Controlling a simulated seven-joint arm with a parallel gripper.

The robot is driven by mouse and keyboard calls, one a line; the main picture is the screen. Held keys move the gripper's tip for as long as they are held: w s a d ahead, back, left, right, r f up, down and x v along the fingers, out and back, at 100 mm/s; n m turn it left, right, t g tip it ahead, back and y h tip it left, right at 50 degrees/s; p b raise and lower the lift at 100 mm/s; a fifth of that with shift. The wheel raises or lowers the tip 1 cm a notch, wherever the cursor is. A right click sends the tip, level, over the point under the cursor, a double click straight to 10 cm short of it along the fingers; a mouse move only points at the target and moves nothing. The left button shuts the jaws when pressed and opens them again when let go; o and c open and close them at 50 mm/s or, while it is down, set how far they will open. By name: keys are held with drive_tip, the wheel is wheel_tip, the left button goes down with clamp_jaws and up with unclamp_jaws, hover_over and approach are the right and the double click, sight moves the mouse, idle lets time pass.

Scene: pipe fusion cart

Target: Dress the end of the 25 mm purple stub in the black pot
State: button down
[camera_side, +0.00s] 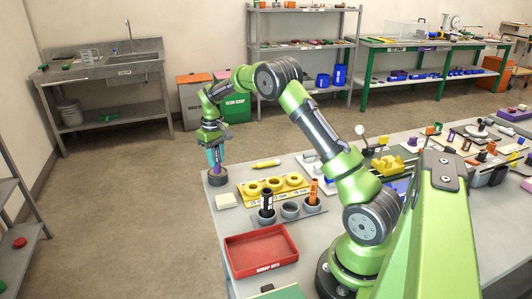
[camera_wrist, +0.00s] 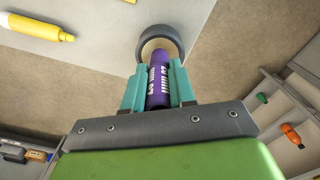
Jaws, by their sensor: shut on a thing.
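My gripper (camera_side: 213,154) is shut on the purple stub (camera_wrist: 159,84), which carries white printed marks. Its teal fingers sit on both sides of the stub in the wrist view. The stub points down toward the black pot (camera_side: 218,179), a short dark round pot near the far left corner of the bench. In the wrist view the pot (camera_wrist: 178,39) shows a dark wall and a tan inside, with the stub's far end overlapping its opening. I cannot tell whether the stub's end touches the inside.
A yellow marker-like tool (camera_side: 266,163) lies right of the pot. A yellow holder with round openings (camera_side: 274,187), a pale block (camera_side: 226,201), upright tubes in grey cups (camera_side: 290,209) and a red tray (camera_side: 261,251) stand nearer. The bench edge is close to the pot.

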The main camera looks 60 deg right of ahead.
drive_tip(key=shift+f, duration=0.7)
idle(0.3)
